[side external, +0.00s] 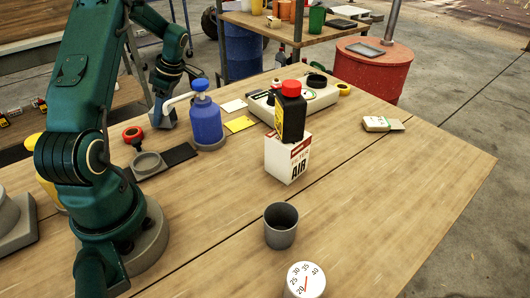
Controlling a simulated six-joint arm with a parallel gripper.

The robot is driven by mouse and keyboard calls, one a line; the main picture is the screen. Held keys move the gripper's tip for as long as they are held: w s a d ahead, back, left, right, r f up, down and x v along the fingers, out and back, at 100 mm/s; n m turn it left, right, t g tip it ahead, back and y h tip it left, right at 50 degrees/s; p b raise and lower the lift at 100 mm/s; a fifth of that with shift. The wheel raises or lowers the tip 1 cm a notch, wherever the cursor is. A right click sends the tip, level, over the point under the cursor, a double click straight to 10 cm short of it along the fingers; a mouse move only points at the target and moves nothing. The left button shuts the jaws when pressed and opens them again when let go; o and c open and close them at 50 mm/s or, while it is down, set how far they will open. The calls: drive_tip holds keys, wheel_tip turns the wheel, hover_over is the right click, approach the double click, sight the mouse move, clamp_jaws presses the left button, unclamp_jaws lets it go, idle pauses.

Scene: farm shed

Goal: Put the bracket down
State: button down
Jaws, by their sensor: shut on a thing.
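My gripper (163,112) is at the end of the green arm, pointing down over the back left of the table, just left of a blue bottle. It is shut on a thin pale grey piece (178,101), which looks like the bracket. This piece is bent and reaches right towards the neck of the bottle; I cannot tell whether it touches the bottle. The fingers hide part of it. The gripper appears slightly above the wooden table (350,180), but the gap is hard to judge.
The blue bottle (206,122) stands close right of my gripper. A white box (288,160) bears a black bottle (290,115). A grey cup (281,228) stands nearer. The table's right side is mostly clear.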

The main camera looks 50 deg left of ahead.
drive_tip(key=shift+f, duration=0.3)
drive_tip(key=shift+f, duration=0.1)
drive_tip(key=shift+c, duration=1.4)
unclamp_jaws()
drive_tip(key=v, duration=1.2)
